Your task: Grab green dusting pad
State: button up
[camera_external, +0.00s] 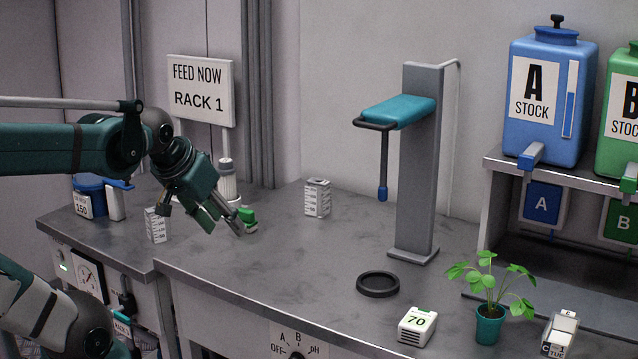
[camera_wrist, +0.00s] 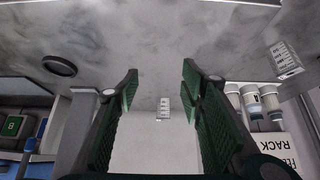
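A small green block with a pale lower part, which looks like the green dusting pad (camera_external: 248,215), is at the left part of the bench in the external view. My gripper (camera_external: 225,226) points down and right just left of it, its tips overlapping the pad's edge in the picture. I cannot tell whether they touch. In the wrist view my gripper (camera_wrist: 160,72) has its two green-padded fingers wide apart with nothing between them. I cannot make out the pad in the wrist view.
A white graduated beaker (camera_external: 318,198) stands behind, and another (camera_external: 158,225) stands left. A white bottle (camera_external: 228,182) is behind my wrist. A grey stand (camera_external: 420,160) with a teal arm, a black ring (camera_external: 378,284) and a plant (camera_external: 489,318) are to the right. The middle bench is clear.

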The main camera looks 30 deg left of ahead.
jog(key=shift+r, duration=0.1)
jog(key=shift+w+r+n+p, duration=0.7)
jog(key=shift+w+p, duration=0.1)
jog(key=shift+w, duration=0.1)
jog(key=n+g+h+p, duration=0.4)
jog(key=n+g+p, duration=0.2)
jog(key=n+p, duration=0.95)
send_over(246, 208)
jog(key=f, duration=0.1)
jog(key=s+f, duration=0.1)
jog(key=shift+a+f+b, duration=0.3)
jog(key=shift+a, duration=0.05)
jog(key=shift+w+a+f+n+g+h+p, duration=0.35)
jog(key=shift+a+f+n+p, duration=0.2)
jog(key=shift+a+f+n, duration=0.3)
jog(key=shift+w+d+f, duration=0.1)
jog(key=shift+f, duration=0.05)
jog(key=shift+x, duration=1.2)
jog(key=shift+f, duration=0.15)
